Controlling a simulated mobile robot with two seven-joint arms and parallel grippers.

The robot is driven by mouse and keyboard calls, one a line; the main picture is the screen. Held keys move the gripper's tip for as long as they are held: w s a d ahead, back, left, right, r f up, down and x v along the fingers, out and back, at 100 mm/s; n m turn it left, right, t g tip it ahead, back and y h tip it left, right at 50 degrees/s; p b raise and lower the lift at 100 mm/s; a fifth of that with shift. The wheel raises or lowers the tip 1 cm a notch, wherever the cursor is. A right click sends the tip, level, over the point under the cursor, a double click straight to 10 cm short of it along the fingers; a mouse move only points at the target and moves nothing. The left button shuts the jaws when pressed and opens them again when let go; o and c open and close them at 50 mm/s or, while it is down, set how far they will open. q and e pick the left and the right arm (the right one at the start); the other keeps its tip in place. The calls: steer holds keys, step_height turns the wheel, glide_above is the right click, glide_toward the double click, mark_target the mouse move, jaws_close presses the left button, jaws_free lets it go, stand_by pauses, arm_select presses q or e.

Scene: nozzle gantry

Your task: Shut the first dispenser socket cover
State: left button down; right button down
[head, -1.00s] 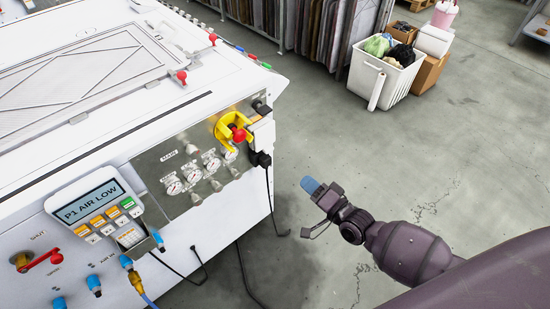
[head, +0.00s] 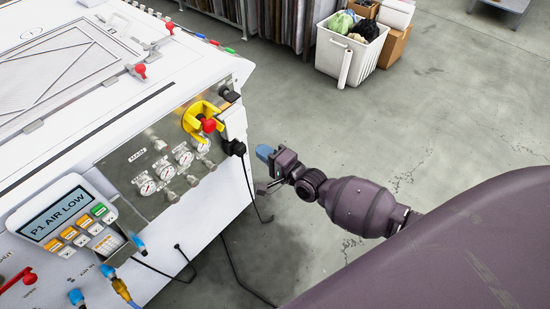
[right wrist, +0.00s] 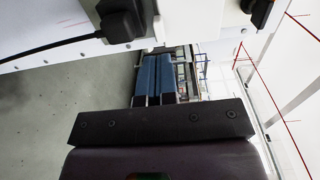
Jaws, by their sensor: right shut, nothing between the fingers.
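The white machine's (head: 190,235) near corner carries a white box (head: 235,121) with a black plug (head: 234,148) and cable below it. A dark fitting (head: 231,96) sits above the box. I cannot tell which part is the first dispenser's socket cover, or whether it is open. My right gripper (head: 265,152), with blue fingertips, is just right of the plug, apart from it, shut and empty. In the right wrist view the blue fingers (right wrist: 157,78) lie together; the black plug (right wrist: 122,20) is at upper left and a black fitting (right wrist: 262,12) at upper right. My left gripper is out of view.
A yellow bracket with a red knob (head: 208,125) and several gauges (head: 164,170) fill the steel panel. A handheld display reading P1 AIR LOW (head: 60,215) hangs at left. Cables drop to the floor. A white bin (head: 352,55) stands far back; open floor lies between.

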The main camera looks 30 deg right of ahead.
mark_target(243, 138)
steer(key=x, duration=0.5)
steer(key=shift+f+b, duration=0.1)
steer(key=shift+b, duration=0.2)
steer(key=shift+w+a, duration=0.1)
steer(key=shift+w, duration=0.25)
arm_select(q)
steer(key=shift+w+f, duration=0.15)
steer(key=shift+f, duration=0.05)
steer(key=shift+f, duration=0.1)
arm_select(e)
steer(key=shift+w+f+b, duration=0.1)
steer(key=shift+b, duration=0.25)
steer(key=shift+w+a+t+b, duration=0.1)
steer(key=shift+w+t+b, duration=0.25)
steer(key=shift+b, duration=0.25)
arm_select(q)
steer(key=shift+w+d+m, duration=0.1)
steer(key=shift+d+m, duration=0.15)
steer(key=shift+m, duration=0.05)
arm_select(e)
steer(key=shift+w+r, duration=0.1)
steer(key=shift+r, duration=0.15)
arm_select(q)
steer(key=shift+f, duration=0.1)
